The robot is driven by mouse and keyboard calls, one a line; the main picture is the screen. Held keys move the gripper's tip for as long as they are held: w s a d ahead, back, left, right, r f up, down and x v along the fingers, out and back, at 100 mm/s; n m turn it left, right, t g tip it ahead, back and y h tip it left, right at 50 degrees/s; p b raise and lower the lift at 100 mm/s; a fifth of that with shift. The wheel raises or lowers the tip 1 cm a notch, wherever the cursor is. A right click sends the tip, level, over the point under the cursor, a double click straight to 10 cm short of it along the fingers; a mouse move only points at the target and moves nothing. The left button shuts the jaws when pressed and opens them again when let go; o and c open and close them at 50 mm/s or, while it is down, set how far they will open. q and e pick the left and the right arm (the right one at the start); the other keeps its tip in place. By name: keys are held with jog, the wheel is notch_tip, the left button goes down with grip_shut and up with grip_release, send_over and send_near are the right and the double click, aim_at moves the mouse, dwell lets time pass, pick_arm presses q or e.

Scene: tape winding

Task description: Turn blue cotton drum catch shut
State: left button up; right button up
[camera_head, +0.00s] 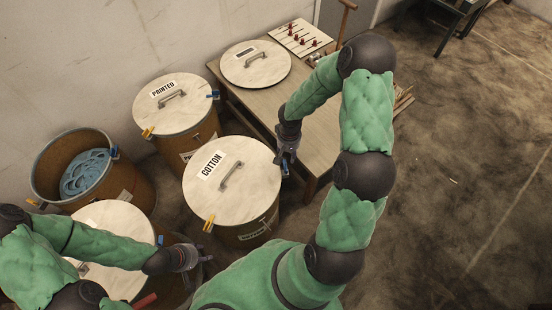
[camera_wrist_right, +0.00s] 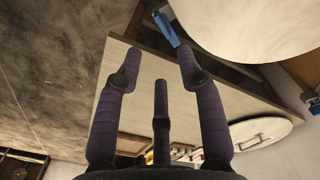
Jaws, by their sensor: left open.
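The cotton drum (camera_head: 220,187) stands at centre in the head view, with a pale lid, a grey handle and a COTTON label. Its blue catch (camera_head: 285,170) is on the right rim, partly hidden by my right gripper (camera_head: 287,157). In the right wrist view the blue catch (camera_wrist_right: 166,29) sticks out from the lid's edge, just beyond the spread fingers of my right gripper (camera_wrist_right: 160,52), which is open and holds nothing. Contact cannot be told. A yellow catch (camera_head: 209,223) sits on the drum's front left rim. My left gripper (camera_head: 190,258) is open, low at the left.
The printed drum (camera_head: 190,118) stands behind the cotton drum, and an open drum (camera_head: 125,178) with blue material at the left. Another pale lid (camera_head: 122,222) lies under my left arm. A wooden table (camera_head: 310,125) with a round lid (camera_head: 270,70) is close behind my right gripper.

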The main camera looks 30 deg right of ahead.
notch_tip(320, 180, down, 10)
jog(key=b, duration=0.4)
jog(key=shift+s+f, duration=0.1)
jog(key=shift+f, duration=0.05)
grip_shut()
